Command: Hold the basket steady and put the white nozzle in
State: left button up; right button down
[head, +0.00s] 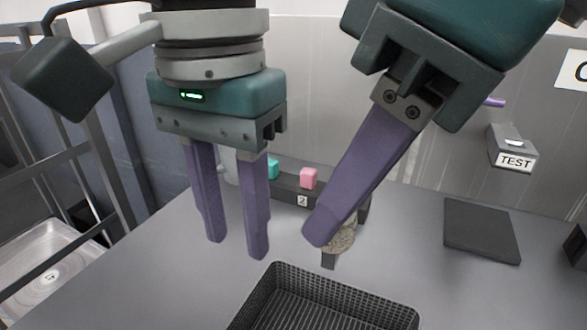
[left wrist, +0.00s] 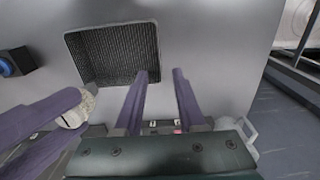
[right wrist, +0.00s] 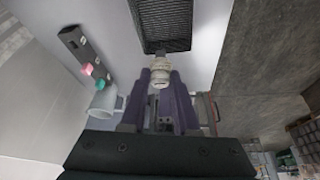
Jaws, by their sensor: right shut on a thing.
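The black mesh basket (head: 330,285) sits on the grey table at the bottom of the head view, partly cut off; it is whole in the left wrist view (left wrist: 152,45) and part shows in the right wrist view (right wrist: 142,35). The nozzle (right wrist: 160,76), off-white with a grey end, is between the fingertips of my right gripper (right wrist: 160,72), which is shut on it. In the head view the nozzle (head: 343,240) is partly behind a purple finger, just beyond the basket's far rim. My left gripper (head: 237,250) is open and empty, above the table left of the basket's far corner.
A dark rack labelled 2 (head: 288,192) with a pink block (head: 309,178) and a teal block (head: 273,169) stands behind the grippers. A pale mug (right wrist: 104,100) is near it. A dark flat pad (head: 482,232) and a box marked TEST (head: 514,148) are at the right. Table between basket and pad is clear.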

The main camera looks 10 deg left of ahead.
aim_at(247, 297)
pick_arm(q)
notch_tip(247, 297, down, 11)
jog(key=shift+r, duration=0.2)
jog(key=shift+c, duration=0.4)
grip_shut()
dwell(0.9)
pick_arm(e)
notch_tip(247, 297, down, 9)
dwell(0.9)
